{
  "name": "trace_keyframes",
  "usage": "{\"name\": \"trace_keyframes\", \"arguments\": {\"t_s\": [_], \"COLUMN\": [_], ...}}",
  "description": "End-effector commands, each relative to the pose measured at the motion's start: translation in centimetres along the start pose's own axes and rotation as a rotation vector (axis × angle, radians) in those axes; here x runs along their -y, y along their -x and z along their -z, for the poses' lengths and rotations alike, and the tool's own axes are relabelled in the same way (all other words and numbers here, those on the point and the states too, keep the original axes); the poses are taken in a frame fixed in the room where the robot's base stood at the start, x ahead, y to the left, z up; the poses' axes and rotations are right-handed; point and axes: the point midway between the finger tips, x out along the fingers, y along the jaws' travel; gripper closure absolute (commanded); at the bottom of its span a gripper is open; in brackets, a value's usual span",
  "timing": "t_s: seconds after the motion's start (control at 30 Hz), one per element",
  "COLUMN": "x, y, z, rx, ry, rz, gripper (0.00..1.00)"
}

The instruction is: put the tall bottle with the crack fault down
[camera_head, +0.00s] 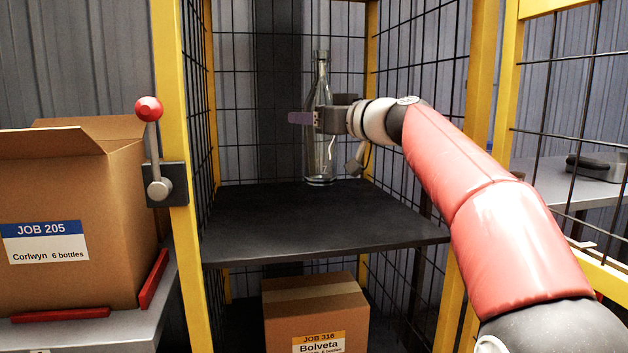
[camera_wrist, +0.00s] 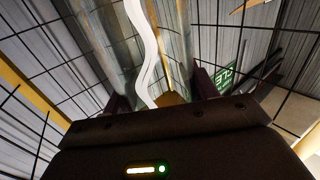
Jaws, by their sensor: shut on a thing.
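A tall clear glass bottle (camera_head: 319,150) stands upright in my gripper (camera_head: 308,118) over the black shelf (camera_head: 300,225) inside the yellow-framed cage. The fingers are shut around the upper body of the bottle, below its neck. The base of the bottle is at the shelf surface, toward the back; I cannot tell whether it touches. In the wrist view the clear glass (camera_wrist: 145,45) rises between the dark fingers. A white wavy line runs along it, which looks like the crack.
An open carton labelled JOB 205 Corlwyn (camera_head: 75,215) stands at left, beside a red-knobbed lever (camera_head: 149,110) on the cage post. A carton labelled JOB 316 Bolveta (camera_head: 315,310) sits below the shelf. Mesh walls close the sides and back. The front of the shelf is bare.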

Motion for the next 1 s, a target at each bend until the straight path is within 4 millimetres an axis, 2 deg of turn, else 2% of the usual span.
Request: {"name": "trace_keyframes", "arguments": {"t_s": [0.03, 0.13, 0.37, 0.6, 1.0], "x": [0.0, 0.1, 0.1, 0.1, 0.1], "y": [0.1, 0.1, 0.0, 0.0, 0.0], "z": [-1.7, -3.4, -5.3, -8.5, -8.9], "rx": [0.000, -0.001, -0.001, -0.002, -0.003], "ry": [-0.003, -0.001, 0.001, 0.000, 0.002], "rz": [-0.001, -0.002, 0.000, 0.000, 0.000], "gripper": [0.96, 0.96, 0.96, 0.96, 0.96]}}
